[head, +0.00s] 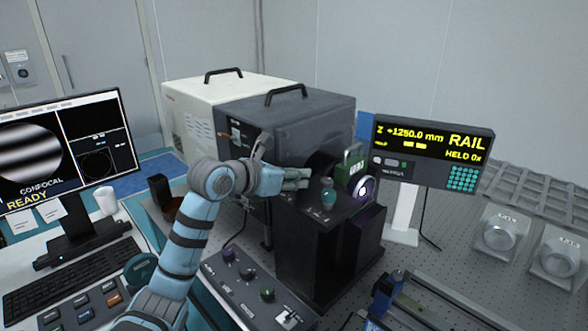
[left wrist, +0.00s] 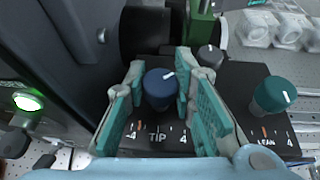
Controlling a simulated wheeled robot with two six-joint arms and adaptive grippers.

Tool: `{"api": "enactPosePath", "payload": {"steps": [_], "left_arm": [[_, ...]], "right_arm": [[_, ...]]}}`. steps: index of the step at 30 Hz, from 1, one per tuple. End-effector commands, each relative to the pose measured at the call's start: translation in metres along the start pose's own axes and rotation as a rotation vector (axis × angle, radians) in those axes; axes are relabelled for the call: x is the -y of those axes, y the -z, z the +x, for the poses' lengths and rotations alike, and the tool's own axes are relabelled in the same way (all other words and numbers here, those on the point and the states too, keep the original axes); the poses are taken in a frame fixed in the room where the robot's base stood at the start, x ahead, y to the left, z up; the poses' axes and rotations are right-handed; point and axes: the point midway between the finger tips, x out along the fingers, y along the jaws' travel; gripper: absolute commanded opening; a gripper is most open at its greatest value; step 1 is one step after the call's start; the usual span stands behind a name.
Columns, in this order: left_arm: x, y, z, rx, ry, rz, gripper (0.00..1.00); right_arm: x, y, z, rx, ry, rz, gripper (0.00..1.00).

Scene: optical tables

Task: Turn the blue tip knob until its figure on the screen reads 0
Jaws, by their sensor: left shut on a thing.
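The blue tip knob (left wrist: 160,90) stands on a black panel in the left wrist view, above a printed TIP scale from -4 to 4. Its white mark points up and slightly right in that view. My left gripper (left wrist: 161,66) has its teal-padded fingers on both sides of the knob and is shut on it. In the head view my left gripper (head: 300,179) hides the knob. The monitor (head: 60,145) shows grey fringes, CONFOCAL and READY; I cannot read a tip figure on it. My right gripper is not in view.
A teal LEAN knob (left wrist: 274,95) stands close to the right finger, and a small dark knob (left wrist: 210,56) is just behind it. A dark grey box (head: 300,120) stands behind the panel. A rail display (head: 430,150) reads Z +1250.0 mm and HELD.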

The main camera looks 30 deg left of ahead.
Motion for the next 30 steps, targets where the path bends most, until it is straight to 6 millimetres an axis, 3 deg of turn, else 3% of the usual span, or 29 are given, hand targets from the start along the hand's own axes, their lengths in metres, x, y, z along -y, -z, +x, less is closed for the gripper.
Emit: {"api": "enactPosePath", "payload": {"steps": [7, 23, 24, 27, 30], "left_arm": [[0.0005, -0.0022, -0.0006, 0.002, -0.102, -0.042, 0.0], [-0.0003, -0.0009, -0.0001, 0.003, -0.139, -0.055, 0.0], [-0.0003, -0.0009, -0.0001, 0.003, -0.138, -0.055, 0.27], [-0.0003, -0.0007, 0.0, 0.002, -0.138, -0.055, 0.43], [-0.0002, -0.0005, 0.0, 0.001, -0.138, -0.055, 0.45]], "right_arm": [[-0.0008, 0.0012, -0.0113, 0.0, 0.0, 0.0, 0.4], [-0.0008, 0.0015, -0.0128, 0.0, 0.0, 0.0, 0.4], [-0.0008, 0.0015, -0.0128, 0.0, 0.0, 0.0, 0.4], [-0.0008, 0.0016, -0.0128, 0.0, 0.0, 0.0, 0.4], [-0.0008, 0.0016, -0.0128, 0.0, 0.0, 0.0, 0.4]]}}
